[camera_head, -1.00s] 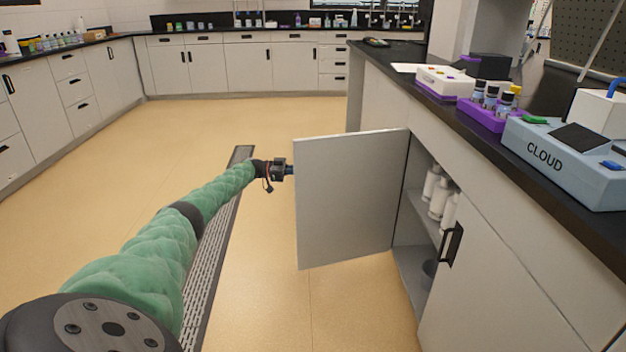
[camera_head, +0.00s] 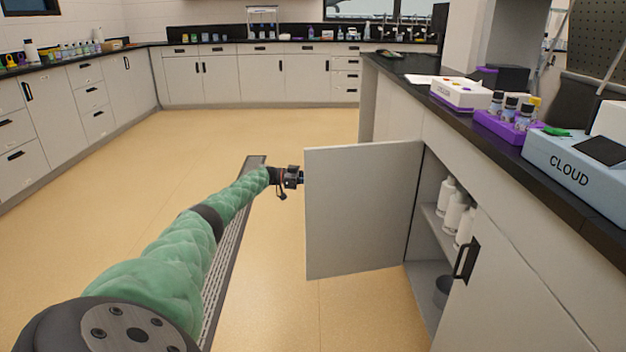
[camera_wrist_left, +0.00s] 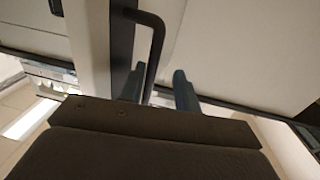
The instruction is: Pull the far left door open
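The far left door (camera_head: 362,210) is a flat light grey panel. It stands wide open, swung out from the black-topped island cabinet. My left gripper (camera_head: 301,179) is at the door's free edge in the head view, its fingertips partly hidden by the door. In the left wrist view, the dark bar handle (camera_wrist_left: 154,62) runs between the two fingers of my left gripper (camera_wrist_left: 158,88). A gap shows between the handle and the right finger, so the gripper looks open around it. My right gripper is not in view.
White bottles (camera_head: 454,212) stand on the shelf inside the open cabinet. A second door with a black handle (camera_head: 466,260) is closed to its right. The counter (camera_head: 560,195) carries a purple vial rack and a CLOUD box.

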